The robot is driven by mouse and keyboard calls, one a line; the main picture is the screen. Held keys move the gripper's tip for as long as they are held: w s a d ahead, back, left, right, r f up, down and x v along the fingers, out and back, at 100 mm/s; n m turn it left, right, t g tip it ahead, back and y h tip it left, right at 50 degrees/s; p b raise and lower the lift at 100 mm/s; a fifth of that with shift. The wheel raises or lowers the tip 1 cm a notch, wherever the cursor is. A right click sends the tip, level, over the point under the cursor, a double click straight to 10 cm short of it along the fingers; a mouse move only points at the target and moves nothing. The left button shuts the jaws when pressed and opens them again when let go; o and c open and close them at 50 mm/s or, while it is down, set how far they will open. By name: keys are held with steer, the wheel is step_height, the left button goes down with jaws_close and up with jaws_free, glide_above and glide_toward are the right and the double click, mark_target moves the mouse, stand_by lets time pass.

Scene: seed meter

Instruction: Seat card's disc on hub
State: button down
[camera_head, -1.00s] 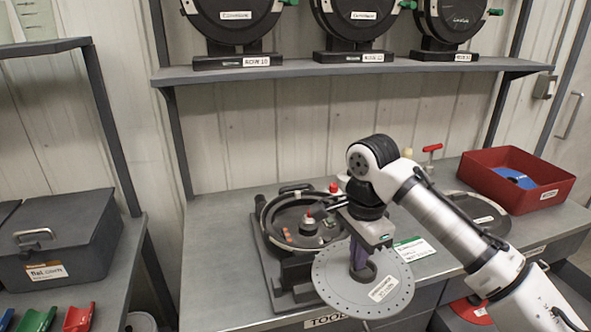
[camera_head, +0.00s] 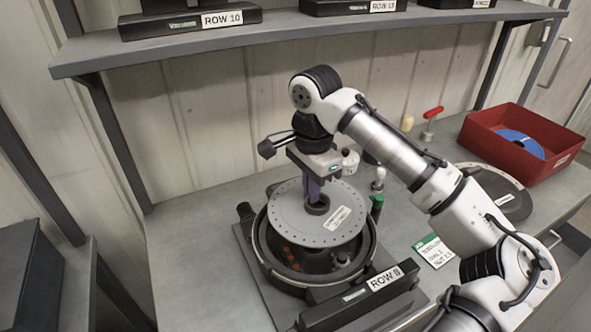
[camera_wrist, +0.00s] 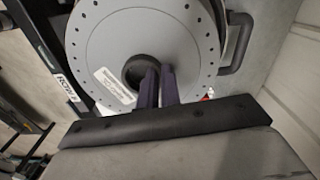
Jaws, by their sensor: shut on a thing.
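My gripper (camera_head: 315,190) is shut on the raised centre ring of a grey seed disc (camera_head: 290,218), which has a row of holes near its rim and a white label. The disc is over the open round meter housing (camera_head: 262,250) labelled ROW 8, covering most of it, and looks roughly level. The hub is hidden under the disc, so I cannot tell whether they touch. In the wrist view the disc (camera_wrist: 190,70) fills the upper middle, with the two purple fingers (camera_wrist: 156,88) at its dark centre ring. A card (camera_head: 434,250) with a green band lies right of the housing.
A red bin (camera_head: 490,150) with a blue disc (camera_head: 522,143) stands at the back right. A dark round cover (camera_head: 500,200) lies on the bench behind my arm. A red-handled tool (camera_head: 432,115) stands near the wall. The bench left of the housing is clear.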

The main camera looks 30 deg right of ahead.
steer(key=shift+w+f, duration=0.1)
steer(key=shift+w, duration=0.15)
steer(key=shift+s+f+b, duration=0.15)
steer(key=shift+f+b, duration=0.55)
steer(key=shift+b, duration=0.2)
steer(key=shift+f+b, duration=0.75)
steer(key=shift+f, duration=0.7)
steer(key=shift+p, duration=0.8)
steer(key=shift+f, duration=0.9)
stand_by(0.4)
steer(key=shift+f, duration=0.35)
steer(key=shift+r, duration=0.1)
